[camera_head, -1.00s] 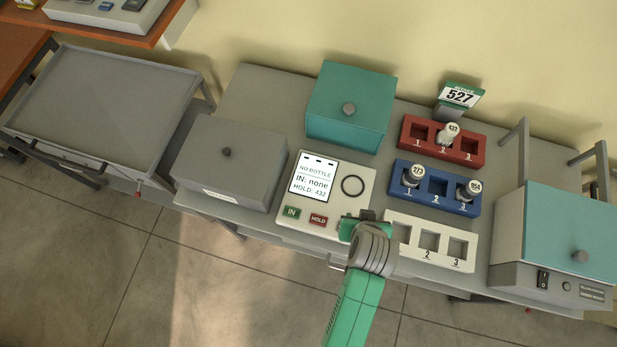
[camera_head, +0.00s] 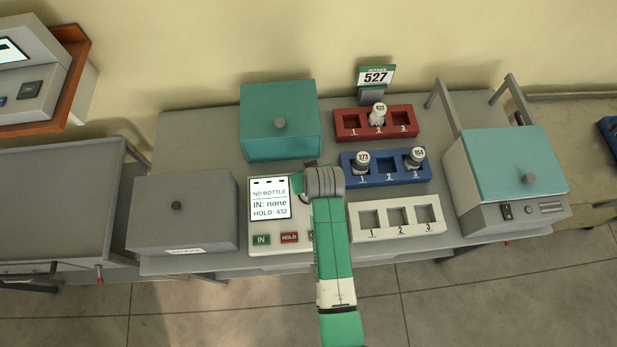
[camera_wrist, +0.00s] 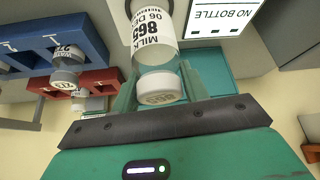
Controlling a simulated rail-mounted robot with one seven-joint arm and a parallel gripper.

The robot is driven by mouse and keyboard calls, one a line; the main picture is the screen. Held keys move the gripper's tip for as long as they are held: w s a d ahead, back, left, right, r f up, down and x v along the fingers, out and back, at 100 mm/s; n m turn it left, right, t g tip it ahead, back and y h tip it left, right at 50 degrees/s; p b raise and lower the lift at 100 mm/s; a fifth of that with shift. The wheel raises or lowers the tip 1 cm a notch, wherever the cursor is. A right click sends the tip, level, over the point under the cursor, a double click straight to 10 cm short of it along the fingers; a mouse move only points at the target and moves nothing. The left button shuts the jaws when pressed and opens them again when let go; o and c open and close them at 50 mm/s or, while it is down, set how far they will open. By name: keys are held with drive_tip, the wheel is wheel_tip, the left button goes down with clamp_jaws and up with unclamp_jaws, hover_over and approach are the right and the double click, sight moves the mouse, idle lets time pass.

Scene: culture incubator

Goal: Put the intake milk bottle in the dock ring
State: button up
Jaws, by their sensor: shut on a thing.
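My gripper (camera_wrist: 165,90) is shut on a milk bottle (camera_wrist: 155,45) with a white cap and a label reading 865. In the head view, my gripper (camera_head: 304,184) is over the right part of the white dock panel (camera_head: 257,225), and the bottle is hidden under my wrist. The dock ring on that panel is hidden there by my arm. I cannot tell whether the bottle touches the ring. The panel's screen (camera_head: 269,199) reads NO BOTTLE, IN: none, HOLD: 432. It also shows in the wrist view (camera_wrist: 222,17).
A red rack (camera_head: 344,136) holds one bottle. A blue rack (camera_head: 390,180) holds bottles in slots 1 and 3. A white rack (camera_head: 395,232) is empty. A teal box (camera_head: 280,135), a grey box (camera_head: 180,222) and a teal-lidded machine (camera_head: 515,165) stand around. A sign (camera_head: 376,76) reads 527.

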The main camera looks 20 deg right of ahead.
drive_tip(key=shift+w+d+f, duration=0.1)
drive_tip(key=shift+w+f, duration=0.1)
drive_tip(key=shift+f, duration=0.7)
drive_tip(key=shift+w+f, duration=0.15)
drive_tip(key=shift+f, duration=0.75)
drive_tip(key=shift+f, duration=0.15)
drive_tip(key=o, duration=1)
drive_tip(key=shift+o, duration=0.2)
drive_tip(key=shift+s+r, duration=0.1)
drive_tip(key=shift+r, duration=0.35)
drive_tip(key=p+v, duration=0.1)
drive_tip(key=v, duration=1)
drive_tip(key=shift+s+r, duration=0.15)
drive_tip(key=shift+r, duration=0.05)
